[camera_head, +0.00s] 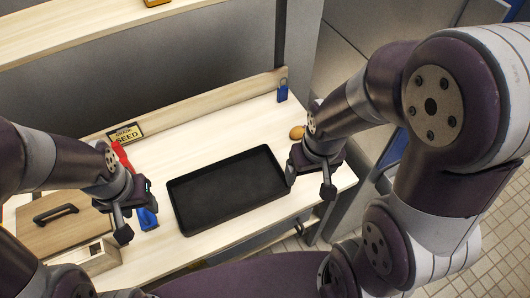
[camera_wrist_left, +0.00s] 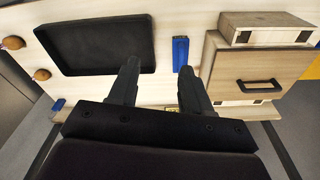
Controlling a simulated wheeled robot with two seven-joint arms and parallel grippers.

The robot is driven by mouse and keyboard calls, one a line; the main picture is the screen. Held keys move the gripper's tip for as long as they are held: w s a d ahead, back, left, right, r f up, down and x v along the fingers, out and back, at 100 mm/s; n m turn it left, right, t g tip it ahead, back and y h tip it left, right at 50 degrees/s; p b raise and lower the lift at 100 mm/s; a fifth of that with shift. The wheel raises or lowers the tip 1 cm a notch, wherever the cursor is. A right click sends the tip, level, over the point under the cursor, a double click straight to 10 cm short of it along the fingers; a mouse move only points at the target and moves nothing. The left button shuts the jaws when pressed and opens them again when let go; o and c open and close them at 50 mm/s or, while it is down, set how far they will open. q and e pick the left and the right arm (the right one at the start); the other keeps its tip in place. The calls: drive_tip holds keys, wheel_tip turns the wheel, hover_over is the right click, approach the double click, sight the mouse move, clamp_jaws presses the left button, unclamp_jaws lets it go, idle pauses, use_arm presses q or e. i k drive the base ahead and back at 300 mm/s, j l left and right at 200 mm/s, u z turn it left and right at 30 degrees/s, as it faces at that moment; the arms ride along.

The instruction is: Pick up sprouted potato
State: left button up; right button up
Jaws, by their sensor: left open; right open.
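A brown potato (camera_head: 297,132) lies on the table beside my right gripper in the head view. In the left wrist view two potatoes show at the left: one near the table edge (camera_wrist_left: 13,42), with a small purplish tip, and one lower down (camera_wrist_left: 41,74). I cannot tell clearly which is sprouted. My right gripper (camera_head: 309,181) is open and empty, above the right end of the black tray (camera_head: 175,196), and may hide the second potato. My left gripper (camera_head: 137,222) is open and empty left of the tray; its spread fingers also show in the left wrist view (camera_wrist_left: 159,75).
A wooden box with a black handle (camera_head: 88,233) stands at the left. A blue object (camera_head: 148,219) lies near my left gripper, with a red one (camera_head: 122,156) behind. A SEED sign (camera_head: 125,133) and a blue item (camera_head: 282,91) stand at the back. The tray looks empty.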

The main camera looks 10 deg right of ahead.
sight(297, 132)
drive_tip(key=i+l+z, duration=0.2)
drive_tip(key=l, duration=0.15)
drive_tip(key=l+z, duration=0.2)
drive_tip(key=l, duration=0.2)
drive_tip(key=i+l+z, duration=0.4)
drive_tip(key=l, duration=0.2)
